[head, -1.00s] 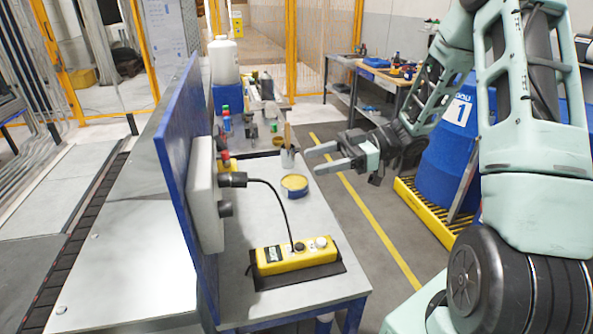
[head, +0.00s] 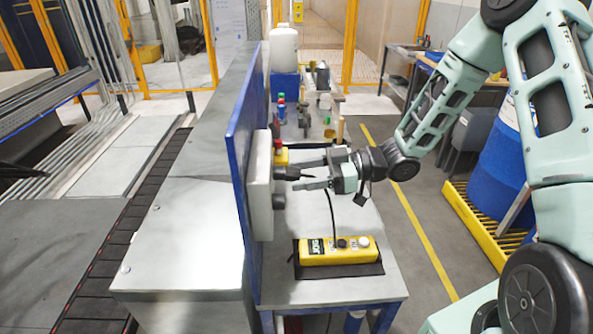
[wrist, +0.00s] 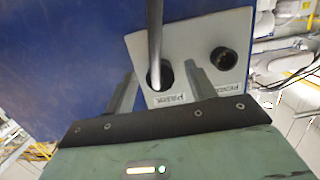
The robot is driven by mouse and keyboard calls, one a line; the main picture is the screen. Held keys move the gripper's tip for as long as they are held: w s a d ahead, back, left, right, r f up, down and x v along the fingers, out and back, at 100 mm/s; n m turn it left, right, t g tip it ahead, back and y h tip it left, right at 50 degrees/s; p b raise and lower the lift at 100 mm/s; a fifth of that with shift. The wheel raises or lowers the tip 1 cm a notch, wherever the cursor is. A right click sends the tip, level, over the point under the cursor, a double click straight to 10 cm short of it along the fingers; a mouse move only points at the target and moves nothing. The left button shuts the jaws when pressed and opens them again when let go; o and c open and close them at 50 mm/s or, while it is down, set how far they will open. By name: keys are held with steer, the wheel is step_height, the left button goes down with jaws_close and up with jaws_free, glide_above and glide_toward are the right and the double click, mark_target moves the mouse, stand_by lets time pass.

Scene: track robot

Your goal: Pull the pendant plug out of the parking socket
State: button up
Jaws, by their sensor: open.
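The black pendant plug (head: 288,173) sits in the upper socket of a grey box (head: 262,195) on the blue panel. In the wrist view the plug (wrist: 165,72) shows as a dark round end with its cable in front. My gripper (head: 302,175) is open, its fingers pointing left at the box, one on each side of the plug. The wrist view shows the fingers of my gripper (wrist: 162,82) apart around the plug; contact is unclear. The cable (head: 333,213) runs down to the yellow pendant (head: 325,251) lying on a dark mat.
A second dark socket (wrist: 222,60) is beside the plug on the box. The blue panel (head: 243,150) stands upright along the bench (head: 345,285). A red and yellow button box (head: 281,152), a white bottle (head: 284,50) and small items stand farther back. A blue barrel (head: 490,160) is at right.

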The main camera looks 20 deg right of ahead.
steer(key=shift+x, duration=0.9)
steer(key=c, duration=1)
steer(key=shift+c, duration=0.2)
steer(key=shift+d, duration=0.3)
steer(key=shift+f+p+v, duration=0.15)
steer(key=shift+p+v, duration=0.2)
steer(key=shift+v, duration=0.6)
steer(key=shift+f+p+v, duration=0.15)
steer(key=shift+p+v, duration=0.2)
steer(key=shift+v, duration=0.65)
steer(key=shift+s, duration=0.1)
